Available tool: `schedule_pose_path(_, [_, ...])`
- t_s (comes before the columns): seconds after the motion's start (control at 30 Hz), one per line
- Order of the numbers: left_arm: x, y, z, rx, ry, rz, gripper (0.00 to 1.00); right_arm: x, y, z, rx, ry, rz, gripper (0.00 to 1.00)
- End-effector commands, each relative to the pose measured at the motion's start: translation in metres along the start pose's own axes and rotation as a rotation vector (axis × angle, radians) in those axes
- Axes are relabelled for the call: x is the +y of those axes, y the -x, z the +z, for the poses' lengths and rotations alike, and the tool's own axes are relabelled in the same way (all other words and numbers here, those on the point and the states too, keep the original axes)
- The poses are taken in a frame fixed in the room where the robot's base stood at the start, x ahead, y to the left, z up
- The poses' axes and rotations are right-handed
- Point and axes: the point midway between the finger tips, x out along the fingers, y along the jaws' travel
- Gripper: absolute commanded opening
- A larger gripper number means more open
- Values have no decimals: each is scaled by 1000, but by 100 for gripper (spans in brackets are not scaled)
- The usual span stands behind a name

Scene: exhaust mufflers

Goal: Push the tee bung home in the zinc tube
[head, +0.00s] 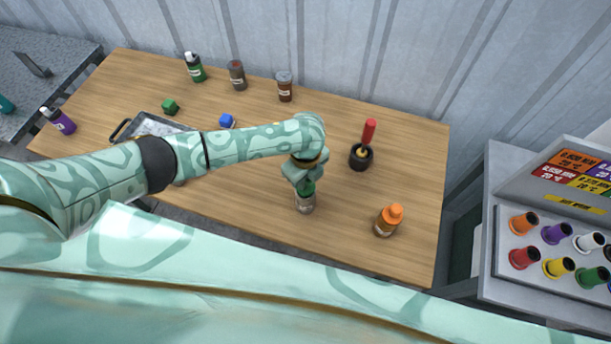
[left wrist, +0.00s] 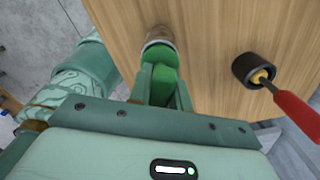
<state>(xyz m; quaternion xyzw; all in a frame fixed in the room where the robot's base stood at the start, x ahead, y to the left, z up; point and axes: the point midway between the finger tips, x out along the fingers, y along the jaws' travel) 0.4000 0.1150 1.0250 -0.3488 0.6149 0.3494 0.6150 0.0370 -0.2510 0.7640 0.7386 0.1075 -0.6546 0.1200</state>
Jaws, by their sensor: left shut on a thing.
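My left gripper (head: 306,180) reaches down over the middle of the table and is shut on a green bung (head: 306,188). In the left wrist view the bung (left wrist: 161,66) shows between the two fingers (left wrist: 160,88). Directly beneath it stands a short greyish tube (head: 305,205), upright on the wood; its brownish-grey rim also shows in the left wrist view (left wrist: 158,38). The bung meets the tube's mouth, but I cannot tell how deep it sits. The fingers hide part of the bung. My right gripper is not in view.
A black holder (head: 361,158) with a red-handled tool (head: 369,132) stands right of the gripper.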

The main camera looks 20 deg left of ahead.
Motion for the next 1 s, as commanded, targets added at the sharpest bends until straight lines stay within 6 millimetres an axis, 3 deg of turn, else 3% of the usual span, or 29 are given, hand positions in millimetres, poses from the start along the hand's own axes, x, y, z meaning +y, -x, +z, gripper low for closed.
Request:
schedule_pose_path(0.67, [0, -18, 0, -1, 0, 1, 0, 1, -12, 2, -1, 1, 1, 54])
schedule_pose_path(0.97, [0, -17, 0, 0, 0, 1, 0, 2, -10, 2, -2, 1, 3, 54])
schedule_pose_path(1.0, [0, -17, 0, -1, 0, 1, 30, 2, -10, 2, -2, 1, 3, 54])
